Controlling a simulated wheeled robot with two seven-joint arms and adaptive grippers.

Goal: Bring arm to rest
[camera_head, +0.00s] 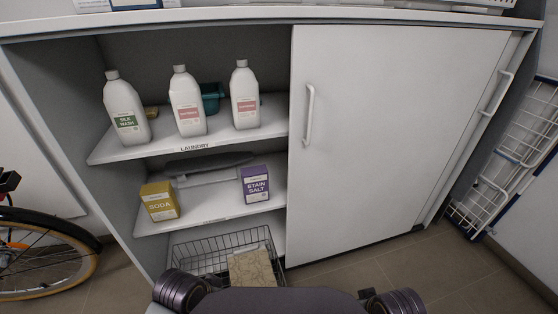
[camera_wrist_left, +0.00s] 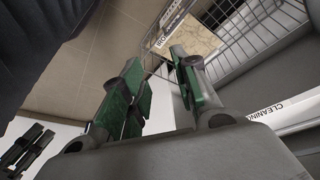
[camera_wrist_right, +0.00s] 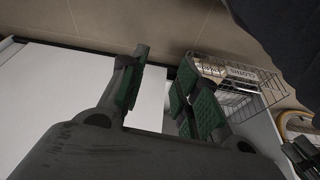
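My left gripper (camera_wrist_left: 158,62) shows in the left wrist view with its green-padded fingers apart and nothing visible between them. My right gripper (camera_wrist_right: 163,60) shows in the right wrist view, also with fingers apart and empty. Neither gripper shows in the head view, where only dark parts of my own body stand at the bottom edge. The white cabinet (camera_head: 395,140) is in front of me, with its left side open and a sliding door covering the right side.
Bottles (camera_head: 187,105) stand on the upper shelf; a soda box (camera_head: 159,202) and a stain salt box (camera_head: 255,184) stand below. A wire basket (camera_head: 200,252) sits low in the cabinet. A bicycle (camera_head: 45,255) is at left, a drying rack (camera_head: 525,130) at right.

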